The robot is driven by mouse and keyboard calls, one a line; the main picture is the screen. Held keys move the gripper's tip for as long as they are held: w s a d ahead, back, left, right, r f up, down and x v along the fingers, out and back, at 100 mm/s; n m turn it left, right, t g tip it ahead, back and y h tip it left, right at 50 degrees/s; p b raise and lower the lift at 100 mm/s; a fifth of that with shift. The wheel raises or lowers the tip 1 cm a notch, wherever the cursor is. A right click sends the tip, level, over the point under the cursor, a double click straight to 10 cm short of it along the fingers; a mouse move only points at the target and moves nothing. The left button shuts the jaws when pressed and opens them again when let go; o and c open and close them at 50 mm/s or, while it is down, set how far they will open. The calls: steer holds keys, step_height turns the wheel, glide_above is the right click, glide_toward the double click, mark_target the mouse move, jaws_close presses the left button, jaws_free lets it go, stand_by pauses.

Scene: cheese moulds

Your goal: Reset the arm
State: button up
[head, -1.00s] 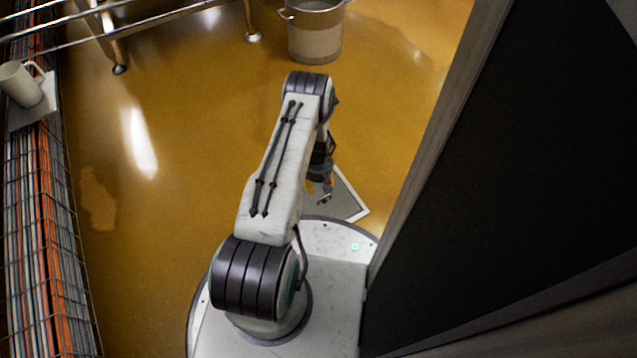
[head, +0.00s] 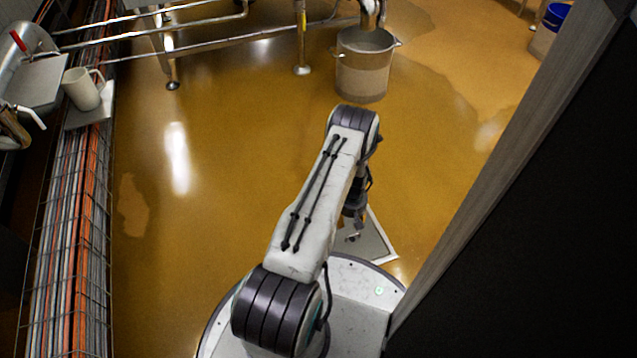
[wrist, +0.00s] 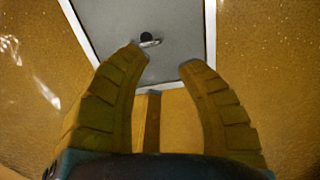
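My arm is bent over the front of my base, with its forearm hanging down. My gripper (wrist: 163,60) points down in the wrist view, its two ridged fingers apart and nothing between them. In the head view the gripper (head: 352,218) is partly hidden by my arm, above a grey floor panel with a pale border (head: 374,244). The panel (wrist: 180,22) also shows beyond the fingertips in the wrist view, with a small dark round fitting and a metal piece on it.
A steel pot (head: 362,72) stands on the wet amber floor ahead. A dark panel with a wooden edge (head: 520,150) is close on the right. A wire cable tray (head: 75,230) runs along the left, with a mug (head: 82,90) above it.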

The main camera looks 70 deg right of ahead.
stand_by(0.4)
